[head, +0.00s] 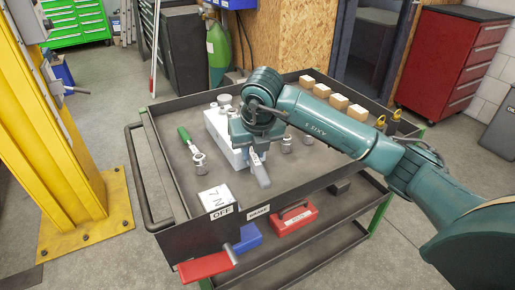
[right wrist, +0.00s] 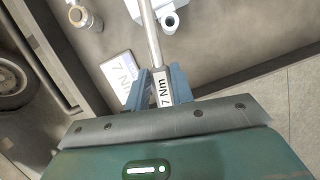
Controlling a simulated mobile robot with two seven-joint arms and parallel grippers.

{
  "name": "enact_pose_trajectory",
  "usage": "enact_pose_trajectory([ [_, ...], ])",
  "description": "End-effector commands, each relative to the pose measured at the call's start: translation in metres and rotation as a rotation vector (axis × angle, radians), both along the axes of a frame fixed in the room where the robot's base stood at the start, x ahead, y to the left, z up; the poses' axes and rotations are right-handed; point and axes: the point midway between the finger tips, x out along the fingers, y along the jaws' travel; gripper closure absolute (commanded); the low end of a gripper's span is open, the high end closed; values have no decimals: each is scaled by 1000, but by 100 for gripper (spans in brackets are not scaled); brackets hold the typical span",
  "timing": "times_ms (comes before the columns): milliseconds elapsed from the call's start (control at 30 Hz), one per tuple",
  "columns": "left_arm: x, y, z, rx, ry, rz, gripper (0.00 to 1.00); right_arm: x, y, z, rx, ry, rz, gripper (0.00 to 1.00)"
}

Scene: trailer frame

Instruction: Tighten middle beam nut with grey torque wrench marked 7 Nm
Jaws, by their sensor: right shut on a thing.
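My right gripper (head: 255,152) reaches over the cart's top tray from the right. In the right wrist view my right gripper (right wrist: 162,88) is shut on the grey torque wrench (right wrist: 151,38), with a finger on each side of its grip. The label on the wrench reads 7 Nm. In the head view the grey wrench end (head: 261,173) sticks out below the gripper. The middle beam nut is not in view, and neither is my left gripper.
The dark cart (head: 163,175) holds a white block (head: 217,125), a green-handled ratchet (head: 192,146), metal sockets (head: 286,144) and several wooden blocks (head: 339,101). A yellow post (head: 62,125) stands left, with floor between.

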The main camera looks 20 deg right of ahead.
Motion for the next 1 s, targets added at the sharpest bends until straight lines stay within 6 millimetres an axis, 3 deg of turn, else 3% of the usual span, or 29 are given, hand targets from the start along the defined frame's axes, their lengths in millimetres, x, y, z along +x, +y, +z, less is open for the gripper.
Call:
enact_pose_trajectory([
  [200, 0, 0, 3, 0, 0, 0, 100, 3, 19, 1, 1, 0, -79, 100],
  [700, 0, 0, 3, 0, -1, 0, 100, 4, 26, 1, 0, 0, -118, 100],
  [1000, 0, 0, 4, 0, -1, 0, 100, 11, 49, 1, 1, 0, -219, 100],
])
